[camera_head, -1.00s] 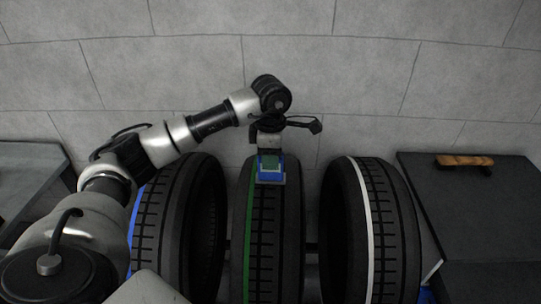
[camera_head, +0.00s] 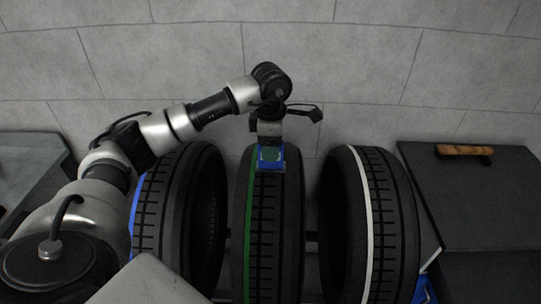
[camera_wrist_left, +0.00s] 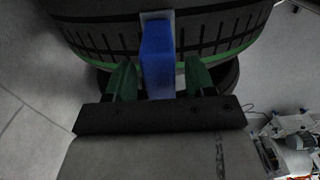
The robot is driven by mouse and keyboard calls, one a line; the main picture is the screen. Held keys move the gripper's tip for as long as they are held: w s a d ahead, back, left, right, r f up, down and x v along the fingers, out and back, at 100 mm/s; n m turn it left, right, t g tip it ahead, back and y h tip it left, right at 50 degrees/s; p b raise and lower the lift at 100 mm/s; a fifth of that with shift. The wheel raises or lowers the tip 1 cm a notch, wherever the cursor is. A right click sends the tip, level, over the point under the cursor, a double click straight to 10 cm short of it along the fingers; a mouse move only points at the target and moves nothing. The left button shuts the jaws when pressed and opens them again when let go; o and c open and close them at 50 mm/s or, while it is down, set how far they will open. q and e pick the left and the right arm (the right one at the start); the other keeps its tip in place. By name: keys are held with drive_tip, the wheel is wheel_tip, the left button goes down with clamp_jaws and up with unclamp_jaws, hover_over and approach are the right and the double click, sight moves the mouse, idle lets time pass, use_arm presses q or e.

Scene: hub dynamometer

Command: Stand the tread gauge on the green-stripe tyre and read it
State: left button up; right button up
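The green-stripe tyre (camera_head: 250,240) stands upright in the middle of three tyres in the head view; its tread and green line also show in the wrist view (camera_wrist_left: 95,38). The tread gauge (camera_head: 263,165) is a blue block with a grey foot, upright at the top of this tyre's tread. In the left wrist view the gauge (camera_wrist_left: 158,65) reaches the tread, apparently touching it. My left gripper (camera_wrist_left: 160,80) has its green fingers on either side of the gauge, with narrow gaps, so it looks open. No reading is legible. My right gripper is out of view.
A blue-edged tyre (camera_head: 175,225) stands close on the left, a white-stripe tyre (camera_head: 385,230) on the right. A dark cabinet (camera_head: 470,205) with a wooden handle (camera_head: 465,150) is at the right. A dark surface (camera_head: 30,165) is at the left. A grey wall (camera_head: 400,60) stands behind.

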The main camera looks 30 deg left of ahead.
use_arm(q)
drive_tip(key=shift+o, duration=0.3)
drive_tip(key=shift+r, duration=0.35)
wheel_tip(320, 180, up, 9)
drive_tip(key=shift+r+b, duration=0.1)
drive_tip(key=shift+b, duration=0.8)
drive_tip(key=shift+r, duration=0.45)
